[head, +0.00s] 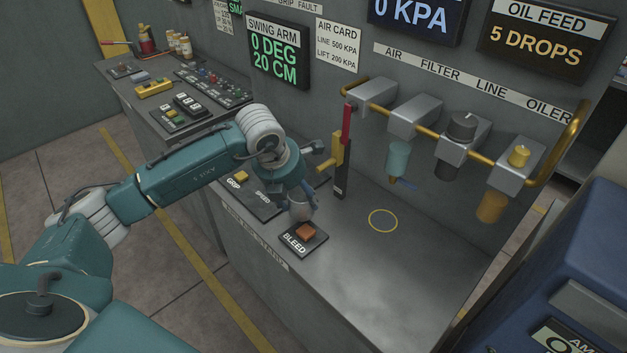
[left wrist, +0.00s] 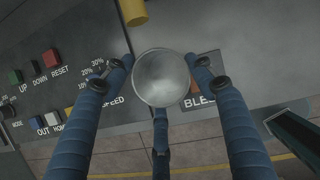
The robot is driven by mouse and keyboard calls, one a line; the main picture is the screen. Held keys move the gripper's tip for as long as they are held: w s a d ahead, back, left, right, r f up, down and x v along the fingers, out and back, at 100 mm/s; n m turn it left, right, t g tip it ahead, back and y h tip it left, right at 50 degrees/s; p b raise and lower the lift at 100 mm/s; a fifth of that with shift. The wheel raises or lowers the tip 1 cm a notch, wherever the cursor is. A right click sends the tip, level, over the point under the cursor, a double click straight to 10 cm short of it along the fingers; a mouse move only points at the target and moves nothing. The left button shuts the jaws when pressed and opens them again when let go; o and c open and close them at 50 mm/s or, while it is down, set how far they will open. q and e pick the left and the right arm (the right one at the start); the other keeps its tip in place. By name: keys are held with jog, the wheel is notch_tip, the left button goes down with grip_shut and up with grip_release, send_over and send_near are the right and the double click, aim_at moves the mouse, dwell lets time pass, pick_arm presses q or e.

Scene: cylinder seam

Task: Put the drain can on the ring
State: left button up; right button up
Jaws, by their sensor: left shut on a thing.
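The drain can (head: 299,211) is a small grey metal cup. It is between the fingers of my left gripper (head: 302,200), which is shut on it. In the left wrist view the round can (left wrist: 161,78) sits between the blue fingers of the gripper (left wrist: 160,85). In the head view it is just behind the BLEED button; I cannot tell whether its base touches the bench. The ring (head: 382,220) is a thin yellow circle on the grey bench top, to the right of the can and apart from it. My right gripper is not in view.
The orange BLEED button (head: 306,231) is close to the can. A red and yellow lever (head: 345,140) stands behind the gripper. The air filter line (head: 410,115), with hanging bowls, runs above the back of the bench. The bench around the ring is clear.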

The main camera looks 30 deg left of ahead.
pick_arm(q)
jog(key=w+p, duration=0.1)
jog(key=w, duration=0.1)
jog(key=w+p, duration=0.1)
jog(key=w, duration=0.1)
jog(key=w+d+p, duration=0.1)
jog(key=w, duration=0.2)
jog(key=shift+f, duration=0.3)
notch_tip(320, 180, down, 2)
jog(key=shift+s+a+f+p, duration=0.1)
jog(key=shift+p, duration=0.6)
jog(key=shift+f, duration=0.4)
jog(key=shift+f, duration=0.15)
jog(key=o, duration=1.2)
